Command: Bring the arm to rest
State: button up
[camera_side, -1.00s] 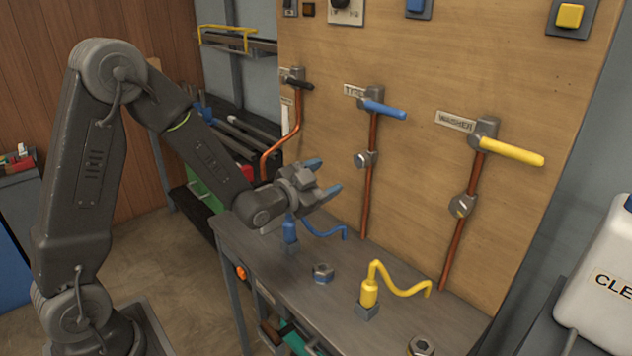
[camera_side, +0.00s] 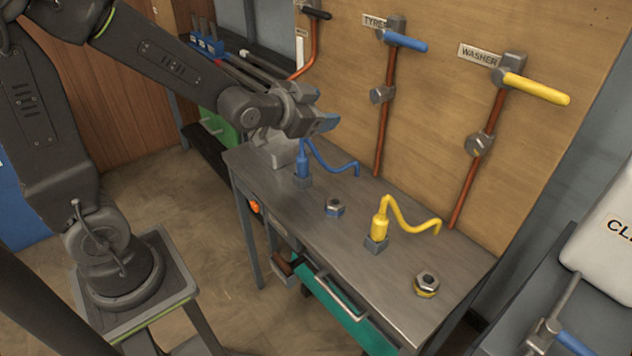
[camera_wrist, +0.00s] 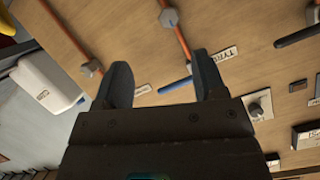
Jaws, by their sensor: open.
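My gripper (camera_side: 328,108) is open and empty. In the side view it hangs in the air above the far left end of the metal bench (camera_side: 335,240), just above the blue coiled hose fitting (camera_side: 303,162), which it partly overlaps in the picture.
The wooden panel carries copper pipes with a blue lever (camera_side: 405,41) and a yellow lever (camera_side: 537,88). A yellow hose fitting (camera_side: 380,220) and two nuts (camera_side: 334,207) (camera_side: 427,284) stand on the bench. A green drawer (camera_side: 340,310) is open at its front.

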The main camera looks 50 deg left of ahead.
jog(key=s+d+r+n+g, duration=0.1)
jog(key=s+g, duration=0.3)
jog(key=s, duration=0.7)
jog(key=s+d+r+n+g, duration=0.2)
jog(key=s+g, duration=0.2)
jog(key=s, duration=0.7)
jog(key=shift+d+n+h, duration=0.4)
